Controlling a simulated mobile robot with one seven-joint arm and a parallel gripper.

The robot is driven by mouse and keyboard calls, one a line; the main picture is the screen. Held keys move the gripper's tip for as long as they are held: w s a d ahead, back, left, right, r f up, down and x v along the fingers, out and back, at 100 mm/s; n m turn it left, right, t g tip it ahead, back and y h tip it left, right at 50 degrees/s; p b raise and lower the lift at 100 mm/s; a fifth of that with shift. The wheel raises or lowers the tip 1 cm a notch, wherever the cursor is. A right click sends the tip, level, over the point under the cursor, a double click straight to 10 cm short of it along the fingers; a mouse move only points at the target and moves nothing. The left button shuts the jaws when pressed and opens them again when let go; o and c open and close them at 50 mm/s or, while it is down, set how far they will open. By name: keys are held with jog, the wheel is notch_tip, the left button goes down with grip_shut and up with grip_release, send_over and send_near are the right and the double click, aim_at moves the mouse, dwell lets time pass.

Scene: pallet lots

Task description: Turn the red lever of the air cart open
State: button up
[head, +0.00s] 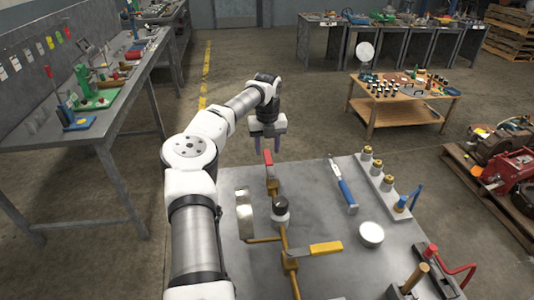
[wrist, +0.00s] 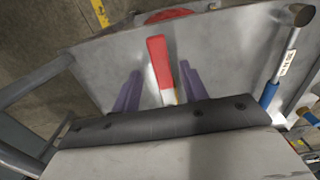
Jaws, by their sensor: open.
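The red lever (head: 268,158) stands on the brass pipe (head: 276,208) near the far edge of the grey cart top (head: 315,195). In the wrist view the red lever (wrist: 158,60) points away from my gripper, toward the top of the picture. My gripper (head: 270,151) points down at the lever's far end, its purple fingers apart. In the wrist view the fingers of my gripper (wrist: 160,74) lie on either side of the lever, with gaps showing. I cannot tell the height of the fingertips against the lever. The lever's base is partly hidden by the gripper body in the wrist view.
A blue-handled tool (head: 346,190), a white round part (head: 371,233) and a rail of brass fittings (head: 379,185) lie to the right. A workbench (head: 112,122) stands left.

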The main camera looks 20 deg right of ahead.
aim_at(267, 156)
notch_tip(267, 156, up, 11)
jog(key=b, duration=0.1)
jog(key=shift+r+b, duration=0.15)
jog(key=shift+b, duration=0.15)
dwell(0.4)
